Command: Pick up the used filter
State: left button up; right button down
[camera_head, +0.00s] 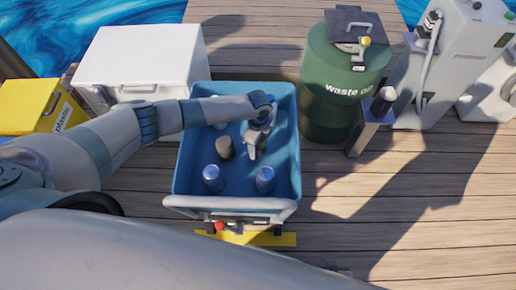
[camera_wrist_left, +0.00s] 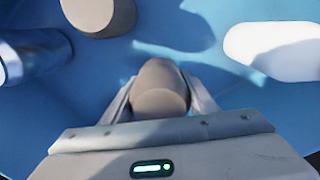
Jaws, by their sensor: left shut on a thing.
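My left gripper (camera_head: 256,148) reaches down into the blue crate (camera_head: 183,185). In the left wrist view its fingers (camera_wrist_left: 160,98) are shut on a dull brown-grey cylinder (camera_wrist_left: 158,88), which looks like the used filter. In the head view the gripper hides this cylinder. A similar brown-grey cylinder (camera_head: 225,147) stands in the crate, also at the top of the wrist view (camera_wrist_left: 98,14). Two blue-silver cylinders stand near the crate's front, one left (camera_head: 212,178) and one right (camera_head: 265,179). My right gripper's fingers cannot be made out in the head view.
A white object (camera_wrist_left: 275,45) lies in the crate. A white box (camera_head: 150,65) and a yellow bin (camera_head: 30,105) stand left. A green waste oil drum (camera_head: 343,85) and a grey machine (camera_head: 445,65) stand right. The deck at lower right is clear.

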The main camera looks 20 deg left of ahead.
pick_arm(q)
notch_tip(320, 180, up, 6)
jog(key=shift+r, duration=0.25)
dwell(0.5)
